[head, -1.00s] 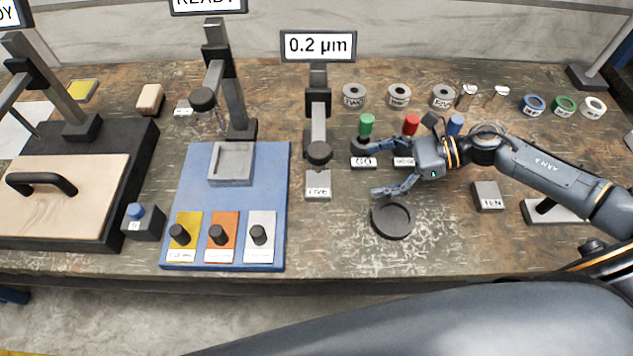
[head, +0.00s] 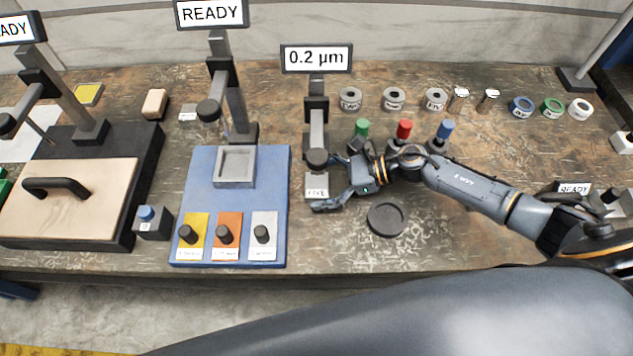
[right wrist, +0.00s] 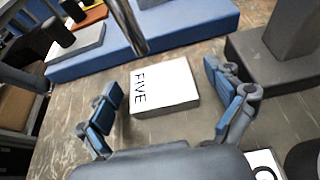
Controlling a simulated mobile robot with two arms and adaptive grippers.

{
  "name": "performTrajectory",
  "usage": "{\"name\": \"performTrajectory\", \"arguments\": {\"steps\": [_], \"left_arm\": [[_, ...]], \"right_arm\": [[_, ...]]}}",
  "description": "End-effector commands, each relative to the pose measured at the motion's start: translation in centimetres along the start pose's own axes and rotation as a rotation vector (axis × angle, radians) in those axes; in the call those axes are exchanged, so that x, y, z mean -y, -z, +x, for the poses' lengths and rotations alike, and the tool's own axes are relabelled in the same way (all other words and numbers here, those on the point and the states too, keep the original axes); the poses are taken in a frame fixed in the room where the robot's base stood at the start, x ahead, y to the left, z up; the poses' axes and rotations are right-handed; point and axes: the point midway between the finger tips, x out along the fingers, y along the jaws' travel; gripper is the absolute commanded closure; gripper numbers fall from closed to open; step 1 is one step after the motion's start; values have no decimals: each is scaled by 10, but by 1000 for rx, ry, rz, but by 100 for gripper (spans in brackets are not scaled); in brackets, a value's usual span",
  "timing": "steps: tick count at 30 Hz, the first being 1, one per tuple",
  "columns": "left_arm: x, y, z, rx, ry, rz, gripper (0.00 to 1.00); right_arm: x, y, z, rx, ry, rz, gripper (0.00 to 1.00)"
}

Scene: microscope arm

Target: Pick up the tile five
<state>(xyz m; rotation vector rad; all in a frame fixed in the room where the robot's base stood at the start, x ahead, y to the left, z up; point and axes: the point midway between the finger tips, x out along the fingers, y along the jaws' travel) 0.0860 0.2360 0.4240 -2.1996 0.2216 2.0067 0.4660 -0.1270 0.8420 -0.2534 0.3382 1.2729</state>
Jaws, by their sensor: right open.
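The tile five (head: 316,187) is a pale block with FIVE printed on its top. It lies on the workbench right of the blue board, below the measuring probe. It also shows in the right wrist view (right wrist: 165,86). My right gripper (head: 328,183) is open and low at the tile, with one finger toward its far side and one toward its near side. In the right wrist view its fingers (right wrist: 162,108) stand apart, left and right of the tile, with visible gaps. It holds nothing. My left gripper is not in view.
The probe stand (head: 316,120), with a 0.2 µm display, rises right behind the tile. The blue board (head: 190,205) lies to the left. Green (head: 362,128), red and blue knobs stand behind my right arm. A round dark dish (head: 386,220) sits right of the gripper.

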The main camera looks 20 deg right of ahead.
Motion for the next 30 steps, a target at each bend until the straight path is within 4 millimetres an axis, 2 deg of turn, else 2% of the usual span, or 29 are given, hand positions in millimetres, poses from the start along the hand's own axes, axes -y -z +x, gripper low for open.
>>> {"name": "performTrajectory", "arguments": {"steps": [5,15,17,18,30], "left_arm": [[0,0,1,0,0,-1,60],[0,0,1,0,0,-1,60],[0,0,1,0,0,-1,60],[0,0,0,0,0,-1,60],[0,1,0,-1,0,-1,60]], "right_arm": [[0,1,0,0,0,0,10],[0,0,0,0,0,0,79],[0,0,0,0,0,0,91],[0,-2,0,4,1,-1,94],[5,-6,-3,4,3,-2,94]]}}
